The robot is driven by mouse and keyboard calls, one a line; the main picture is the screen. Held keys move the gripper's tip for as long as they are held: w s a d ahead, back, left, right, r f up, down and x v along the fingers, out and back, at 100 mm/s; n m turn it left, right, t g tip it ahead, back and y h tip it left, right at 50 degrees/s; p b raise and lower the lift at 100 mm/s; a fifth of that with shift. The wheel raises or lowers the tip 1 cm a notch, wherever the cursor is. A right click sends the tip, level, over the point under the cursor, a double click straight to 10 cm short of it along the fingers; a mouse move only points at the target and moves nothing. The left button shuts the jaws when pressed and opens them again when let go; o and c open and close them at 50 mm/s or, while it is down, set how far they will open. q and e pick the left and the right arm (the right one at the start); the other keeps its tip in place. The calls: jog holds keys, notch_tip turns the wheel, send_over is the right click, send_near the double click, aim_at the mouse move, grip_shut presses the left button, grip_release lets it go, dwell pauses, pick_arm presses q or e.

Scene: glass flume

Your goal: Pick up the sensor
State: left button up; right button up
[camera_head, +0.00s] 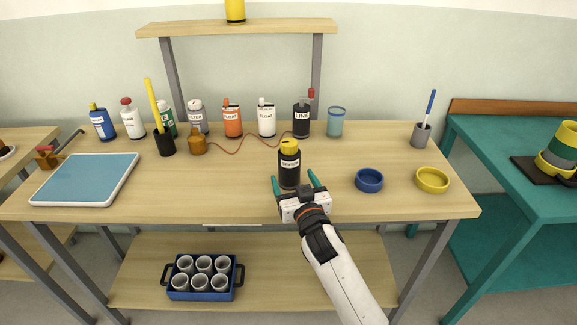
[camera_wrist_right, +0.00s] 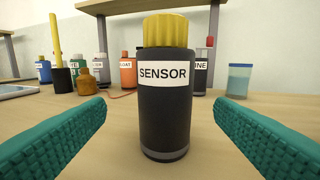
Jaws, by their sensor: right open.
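The sensor (camera_head: 289,168) is a black bottle with a yellow cap and a white label, standing upright on the wooden table (camera_head: 230,195). In the right wrist view the sensor (camera_wrist_right: 166,110) stands in the middle, and its label reads SENSOR. My right gripper (camera_head: 298,185) is open, with one teal finger on each side of the sensor's near side. In the right wrist view a gap shows between the sensor and each finger, and the fingers look closer to the camera than the bottle. My left gripper is not in view.
Several labelled bottles, such as the orange one (camera_head: 232,121) and the black LINE one (camera_head: 302,121), stand behind the sensor. A red cord (camera_head: 245,143) lies behind it. A blue dish (camera_head: 369,180) and a yellow dish (camera_head: 432,180) sit to the right.

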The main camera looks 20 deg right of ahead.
aim_at(289, 167)
jog(key=shift+w, duration=1.2)
jog(key=w, duration=0.3)
jog(key=w+f, duration=0.1)
jog(key=shift+w+d, duration=0.25)
jog(key=shift+d, duration=0.1)
jog(key=shift+w, duration=0.55)
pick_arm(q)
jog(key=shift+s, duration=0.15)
pick_arm(e)
jog(key=c, duration=1.1)
jog(key=shift+r, duration=0.1)
